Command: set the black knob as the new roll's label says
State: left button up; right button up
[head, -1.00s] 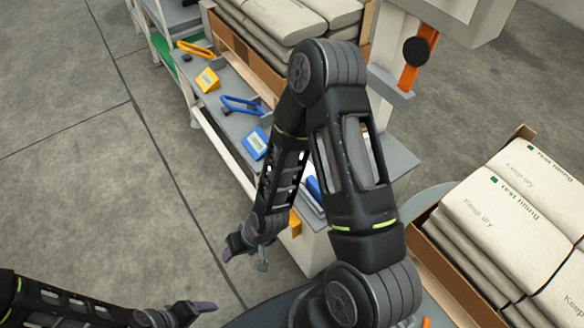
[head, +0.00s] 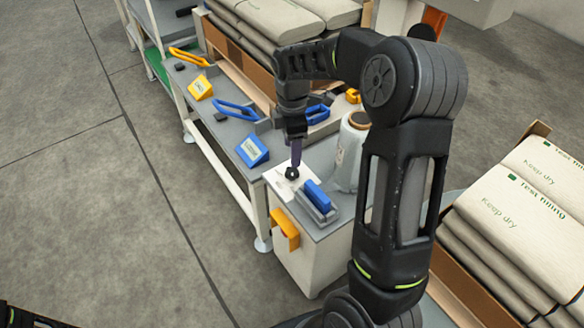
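The black knob (head: 291,173) sits on a white plate (head: 283,186) on top of the grey cabinet. My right gripper (head: 296,160) points down with its purple fingertips just above the knob. Whether they touch it I cannot tell, and its fingers are seen too narrowly to tell open from shut. A white roll (head: 351,152) with a brown core stands on the cabinet to the right, partly behind my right arm. I cannot make out a readable label on it. My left gripper is out of view.
A blue block (head: 318,195) in a grey holder stands beside the plate, and an orange handle (head: 284,229) juts from the cabinet front. Blue (head: 252,149) and yellow (head: 200,87) signs stand along the bench. Sacks (head: 520,215) fill a box at right. The left floor is clear.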

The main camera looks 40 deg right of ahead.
aim_at(292, 171)
jog(key=shift+f, duration=0.15)
notch_tip(292, 171, down, 8)
jog(key=shift+r+b, duration=0.15)
jog(key=shift+b, duration=0.55)
jog(key=shift+c, duration=0.5)
grip_shut()
